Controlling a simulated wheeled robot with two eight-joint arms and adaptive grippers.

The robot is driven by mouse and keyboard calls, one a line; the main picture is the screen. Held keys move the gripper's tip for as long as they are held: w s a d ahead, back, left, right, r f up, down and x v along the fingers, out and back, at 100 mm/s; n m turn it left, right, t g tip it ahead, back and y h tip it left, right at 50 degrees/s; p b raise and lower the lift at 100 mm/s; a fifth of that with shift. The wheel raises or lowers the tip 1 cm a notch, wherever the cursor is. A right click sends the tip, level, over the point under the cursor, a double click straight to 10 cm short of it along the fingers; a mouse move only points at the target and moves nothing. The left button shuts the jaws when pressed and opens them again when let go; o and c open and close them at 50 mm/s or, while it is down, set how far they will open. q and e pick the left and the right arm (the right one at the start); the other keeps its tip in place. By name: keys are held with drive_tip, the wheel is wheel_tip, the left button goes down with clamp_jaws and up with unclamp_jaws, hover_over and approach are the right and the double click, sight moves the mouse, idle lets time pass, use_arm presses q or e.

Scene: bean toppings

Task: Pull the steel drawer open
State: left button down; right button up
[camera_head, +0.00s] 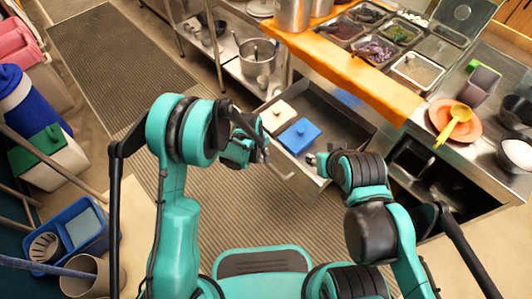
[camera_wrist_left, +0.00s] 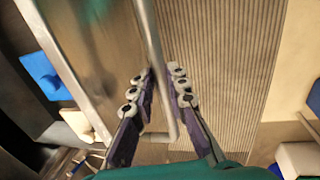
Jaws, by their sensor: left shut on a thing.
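The steel drawer (camera_head: 342,118) stands pulled out from under the counter, with its inside showing. Its steel front (camera_wrist_left: 105,45) and the bar handle (camera_wrist_left: 152,45) fill the middle of the left wrist view. My left gripper (camera_head: 264,152) is at the drawer front. In the left wrist view its fingers (camera_wrist_left: 161,85) lie on either side of the bar and are shut on it. My right gripper (camera_head: 314,159) is near the right end of the drawer front, and its finger opening is too small to judge.
A white-lidded box (camera_head: 277,116) and a blue-lidded box (camera_head: 299,135) show at the drawer's left side. The counter above holds an orange board (camera_head: 345,68), topping trays and an orange plate (camera_head: 436,110). Bins stand at far left. The ribbed floor mat (camera_head: 120,55) is clear.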

idle(0.3)
use_arm(q)
drive_tip(key=c, duration=1.5)
unclamp_jaws()
drive_tip(key=shift+r, duration=0.1)
drive_tip(key=r, duration=0.4)
drive_tip(key=s+a+r, duration=0.1)
drive_tip(key=r, duration=0.2)
drive_tip(key=a+r, duration=0.1)
drive_tip(key=r, duration=0.3)
drive_tip(key=shift+s+r, duration=0.2)
drive_tip(key=shift+r, duration=0.1)
